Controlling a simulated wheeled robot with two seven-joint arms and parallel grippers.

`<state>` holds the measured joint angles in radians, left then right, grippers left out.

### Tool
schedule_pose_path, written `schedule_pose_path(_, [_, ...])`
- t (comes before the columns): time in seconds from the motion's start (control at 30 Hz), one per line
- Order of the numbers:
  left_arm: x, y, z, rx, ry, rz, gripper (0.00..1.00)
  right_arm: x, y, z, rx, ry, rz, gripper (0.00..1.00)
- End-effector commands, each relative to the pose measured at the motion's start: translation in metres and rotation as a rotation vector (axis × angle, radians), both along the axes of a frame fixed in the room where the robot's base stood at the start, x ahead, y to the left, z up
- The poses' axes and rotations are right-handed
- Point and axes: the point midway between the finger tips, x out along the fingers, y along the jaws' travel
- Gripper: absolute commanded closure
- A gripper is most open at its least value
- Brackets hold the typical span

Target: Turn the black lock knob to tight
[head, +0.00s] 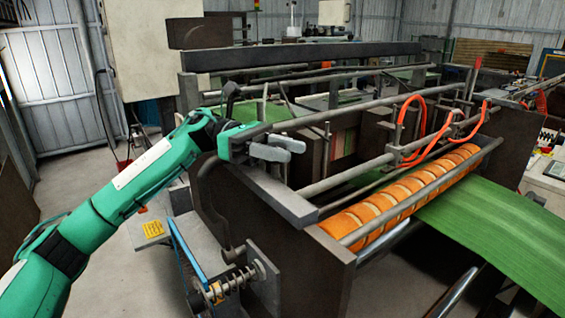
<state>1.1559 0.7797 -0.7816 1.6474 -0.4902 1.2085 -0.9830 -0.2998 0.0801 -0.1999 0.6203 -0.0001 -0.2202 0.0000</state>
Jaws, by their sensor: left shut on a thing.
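My left arm comes in from the left, and its left gripper (296,150) is at the near left corner of the machine, just above the side frame. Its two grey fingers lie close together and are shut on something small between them. The black lock knob is not clearly seen. It seems to be the thing between the fingers, which hide it. Its turn position cannot be read from here. My right gripper is not in view.
The dark side frame (290,205) stands right below the gripper. Steel bars (375,165), orange hoses (424,120) and an orange roller (400,200) lie to the right, with a green web (490,225) beyond. A spring-loaded shaft (235,283) sticks out low in front.

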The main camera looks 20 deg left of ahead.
Motion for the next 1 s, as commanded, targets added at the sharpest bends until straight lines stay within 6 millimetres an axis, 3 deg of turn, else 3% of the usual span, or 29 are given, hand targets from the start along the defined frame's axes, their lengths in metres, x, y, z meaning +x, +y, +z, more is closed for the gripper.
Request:
schedule_pose_path(0.6, [-0.0018,-0.0018,-0.0042,0.007,0.004,-0.046,0.85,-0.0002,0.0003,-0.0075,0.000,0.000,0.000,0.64])
schedule_pose_path(0.63, [-0.0018,-0.0018,-0.0043,0.007,0.004,-0.046,0.56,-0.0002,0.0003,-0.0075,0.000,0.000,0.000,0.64])
schedule_pose_path(0.7, [-0.0018,-0.0017,-0.0040,0.007,0.004,-0.046,0.42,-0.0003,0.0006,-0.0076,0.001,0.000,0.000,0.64])
schedule_pose_path(1.0, [-0.0012,-0.0007,-0.0016,0.003,0.001,-0.042,0.40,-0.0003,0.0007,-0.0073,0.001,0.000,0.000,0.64])
